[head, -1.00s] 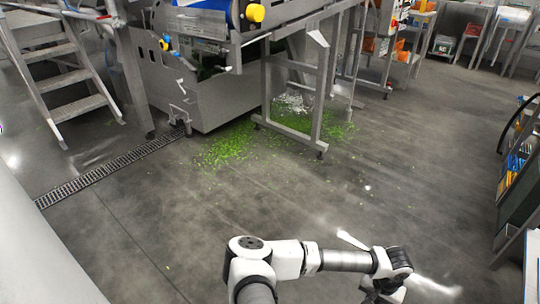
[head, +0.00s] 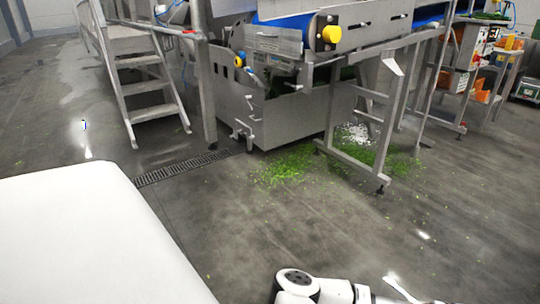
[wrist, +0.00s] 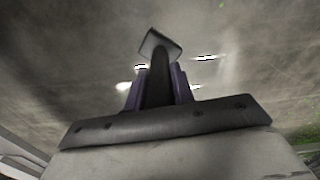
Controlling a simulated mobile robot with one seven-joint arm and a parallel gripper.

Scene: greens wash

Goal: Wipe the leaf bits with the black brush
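Bright green leaf bits (head: 284,167) lie scattered on the grey floor in the head view, beneath and in front of the metal machine. More lie around the stand's legs. In the wrist view my gripper (wrist: 158,98) has its purple fingers closed around a dark shaft with a squarish grey-black end, seemingly the black brush (wrist: 159,46). The brush points away from the wrist over bare floor, and its bristles cannot be made out. In the head view only part of my arm shows at the bottom edge. The gripper is out of that view.
The steel machine (head: 290,118) and its stand legs (head: 385,130) rise beside the leaf bits. Metal steps (head: 150,88) stand at the left. A drain grate (head: 185,167) runs along the floor. The floor in front is clear. Shelving with orange bins (head: 483,90) is at the right.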

